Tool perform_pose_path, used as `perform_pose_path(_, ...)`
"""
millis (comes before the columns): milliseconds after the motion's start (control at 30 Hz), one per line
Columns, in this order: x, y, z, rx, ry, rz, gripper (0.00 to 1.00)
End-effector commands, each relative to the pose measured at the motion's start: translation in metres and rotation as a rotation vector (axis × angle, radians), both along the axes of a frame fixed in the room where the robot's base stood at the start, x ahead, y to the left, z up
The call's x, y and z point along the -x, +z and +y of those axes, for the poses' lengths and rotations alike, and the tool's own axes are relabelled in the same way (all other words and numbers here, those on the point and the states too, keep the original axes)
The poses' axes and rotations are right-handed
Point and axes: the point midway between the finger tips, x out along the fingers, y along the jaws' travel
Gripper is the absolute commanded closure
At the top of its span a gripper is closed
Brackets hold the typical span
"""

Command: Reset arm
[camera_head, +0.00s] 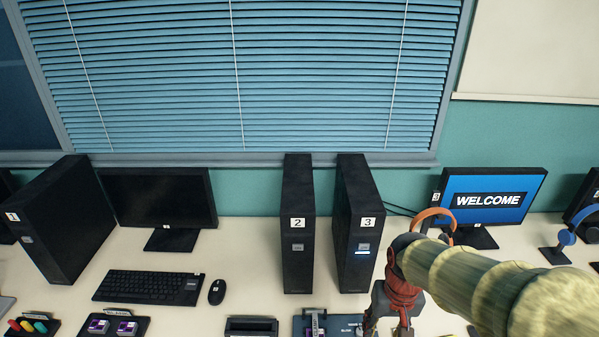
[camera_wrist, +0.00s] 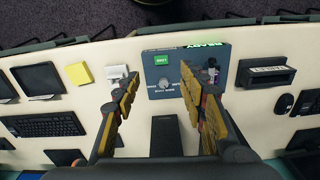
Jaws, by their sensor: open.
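My gripper (camera_head: 392,318) is at the end of my arm, at the bottom right of the middle of the head view, low over the white table (camera_head: 240,270) and in front of tower 3 (camera_head: 360,225). In the wrist view my gripper (camera_wrist: 160,88) shows two widely parted fingers with nothing held between them. A grey panel (camera_wrist: 158,88) with a green button and a dial lies beyond and between the fingers. A dark block (camera_wrist: 166,136) shows nearer, between the fingers.
Tower 2 (camera_head: 298,225) stands left of tower 3. A keyboard (camera_head: 150,287), mouse (camera_head: 217,292) and dark monitor (camera_head: 160,200) are at the left. A lit monitor (camera_head: 490,200) and orange headphones (camera_head: 432,215) are at the right. A black slotted box (camera_wrist: 266,72) sits beside the panel.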

Motion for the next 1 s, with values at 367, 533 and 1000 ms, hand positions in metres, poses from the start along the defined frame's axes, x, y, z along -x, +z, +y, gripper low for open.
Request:
perform_pose_path(367,0.081,0.096,0.000,0.012,0.063,-0.302,0.58)
perform_pose_path(533,0.091,0.126,0.000,0.015,0.061,-0.414,0.58)
perform_pose_path(1000,0.092,0.137,0.000,0.017,0.060,-0.448,0.58)
